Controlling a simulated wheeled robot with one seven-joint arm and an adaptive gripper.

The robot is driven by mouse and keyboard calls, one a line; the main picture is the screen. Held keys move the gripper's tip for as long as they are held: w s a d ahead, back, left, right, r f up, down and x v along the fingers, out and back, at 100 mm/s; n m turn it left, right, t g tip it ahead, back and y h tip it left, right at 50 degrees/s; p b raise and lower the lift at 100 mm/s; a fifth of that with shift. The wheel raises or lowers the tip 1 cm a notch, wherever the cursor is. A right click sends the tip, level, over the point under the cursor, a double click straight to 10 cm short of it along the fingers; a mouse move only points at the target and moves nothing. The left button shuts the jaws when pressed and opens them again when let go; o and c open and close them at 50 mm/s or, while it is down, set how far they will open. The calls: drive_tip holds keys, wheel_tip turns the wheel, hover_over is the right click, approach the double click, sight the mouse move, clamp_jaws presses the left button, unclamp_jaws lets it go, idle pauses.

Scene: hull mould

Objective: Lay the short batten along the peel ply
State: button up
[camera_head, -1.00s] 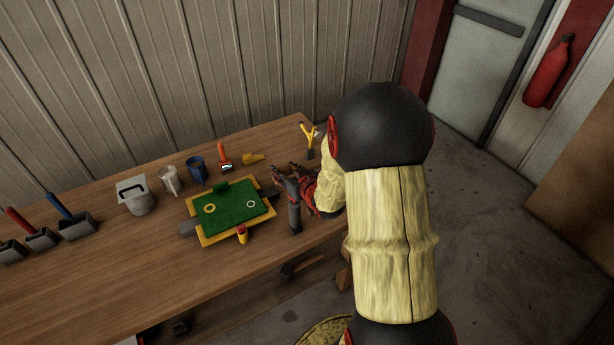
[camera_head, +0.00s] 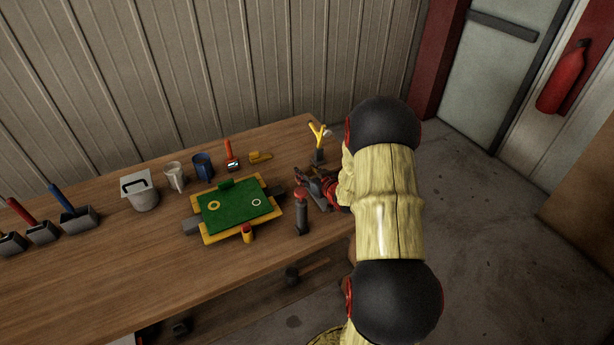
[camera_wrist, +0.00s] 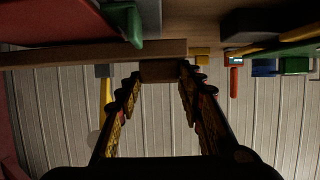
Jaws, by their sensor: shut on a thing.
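The green sheet, which I take for the peel ply (camera_head: 235,212), lies in a yellow-framed mould (camera_head: 212,238) on the bench. It has a yellow ring and a pale ring on it. My gripper (camera_head: 305,182) is right of the mould, close to the bench's right end. In the wrist view, my gripper (camera_wrist: 160,74) is shut on a brown wooden piece, which seems to be the short batten (camera_wrist: 160,71). A brown strip just behind the fingertips runs left and looks like part of it. The batten is not clear in the head view. The mould shows at the wrist view's right edge.
A yellow forked tool (camera_head: 319,140) stands behind the gripper. Cups (camera_head: 203,167), a lidded pot (camera_head: 140,192) and an orange-handled tool (camera_head: 230,153) line the back.

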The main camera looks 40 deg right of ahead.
drive_tip(key=shift+f, duration=0.25)
drive_tip(key=shift+f, duration=0.15)
drive_tip(key=o, duration=1.2)
drive_tip(key=shift+o, duration=0.6)
drive_tip(key=shift+r, duration=0.2)
drive_tip(key=shift+s+r, duration=0.15)
drive_tip(key=shift+s, duration=0.05)
drive_tip(key=p+v, duration=0.3)
drive_tip(key=v, duration=0.8)
drive_tip(key=shift+s, duration=0.3)
